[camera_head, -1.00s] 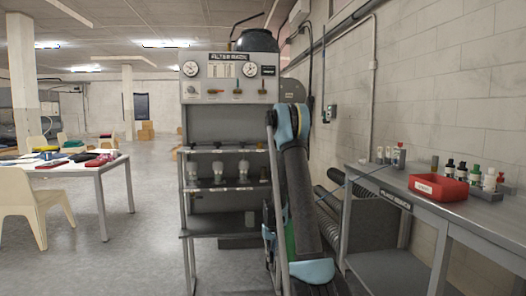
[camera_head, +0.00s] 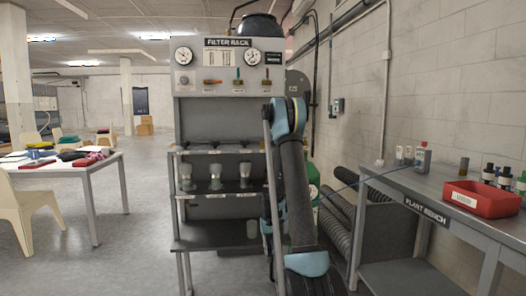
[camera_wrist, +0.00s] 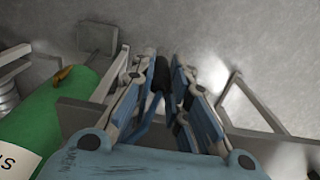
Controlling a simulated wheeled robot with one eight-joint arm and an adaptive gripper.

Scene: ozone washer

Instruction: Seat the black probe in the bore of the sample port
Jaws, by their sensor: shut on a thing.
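My gripper (camera_wrist: 160,82) fills the middle of the wrist view. Its fingers are shut on a slim black thing that looks like the black probe (camera_wrist: 161,71), most of which the fingers hide. In the head view the gripper is hidden behind my arm, low in front of the filter rack. A thin blue cable (camera_head: 346,185) runs from beside the arm to the plant bench. I cannot make out the sample port or its bore in either view.
The filter rack (camera_head: 212,107) stands ahead, with several glass bowls on its shelf. The plant bench (camera_head: 443,190) is at right, bearing a red tray (camera_head: 481,198) and bottles. A green cylinder (camera_wrist: 50,122) is left of my gripper. Open floor (camera_head: 125,262) lies at left.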

